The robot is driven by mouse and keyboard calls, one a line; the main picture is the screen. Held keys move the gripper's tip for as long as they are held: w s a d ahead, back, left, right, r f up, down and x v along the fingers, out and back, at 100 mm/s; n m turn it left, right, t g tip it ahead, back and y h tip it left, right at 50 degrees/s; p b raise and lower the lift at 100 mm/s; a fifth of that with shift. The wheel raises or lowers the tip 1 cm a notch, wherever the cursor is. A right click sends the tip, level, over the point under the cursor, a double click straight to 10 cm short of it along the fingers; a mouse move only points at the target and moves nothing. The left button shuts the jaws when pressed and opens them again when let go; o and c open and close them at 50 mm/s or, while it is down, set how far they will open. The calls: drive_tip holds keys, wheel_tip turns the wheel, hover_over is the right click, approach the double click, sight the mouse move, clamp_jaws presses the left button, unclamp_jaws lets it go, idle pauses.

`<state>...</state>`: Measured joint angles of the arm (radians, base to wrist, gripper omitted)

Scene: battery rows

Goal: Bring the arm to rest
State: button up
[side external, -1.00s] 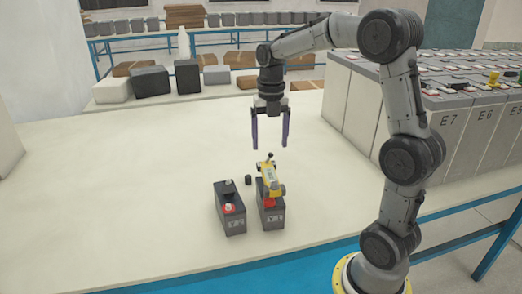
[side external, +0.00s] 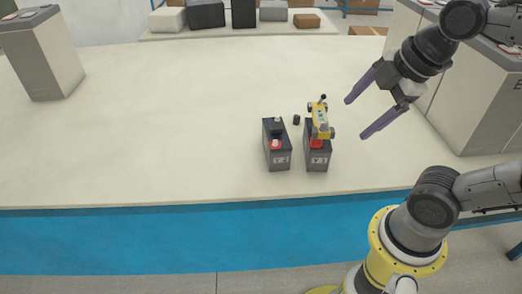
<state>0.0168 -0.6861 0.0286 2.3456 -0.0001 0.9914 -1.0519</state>
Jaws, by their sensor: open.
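My gripper (side external: 355,118) is open and empty. It is tilted, with its two purple fingers pointing down and to the left, to the right of the batteries and apart from them. Two small dark batteries stand on the table: the left battery (side external: 277,152) with a red cap and a black cap on top, and the right battery (side external: 318,158). A yellow device (side external: 320,118) with dark knobs sits on top of the right battery, over a red part. A small black cap (side external: 296,120) lies on the table behind and between the batteries.
The pale table (side external: 170,130) is clear to the left of the batteries. A tall grey battery (side external: 45,60) stands at the far left. Large grey batteries (side external: 480,95) stand at the right, close to my arm. Dark boxes (side external: 205,14) sit on a surface at the back.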

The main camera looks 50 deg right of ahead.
drive_tip(key=f+m, duration=0.1)
drive_tip(key=m, duration=0.3)
drive_tip(key=s+f+m, duration=0.1)
drive_tip(key=m, duration=0.3)
drive_tip(key=s+f+m, duration=0.1)
drive_tip(key=m, duration=0.2)
drive_tip(key=shift+a+f+m, duration=0.1)
drive_tip(key=shift+a+m, duration=0.05)
drive_tip(key=shift+m, duration=0.25)
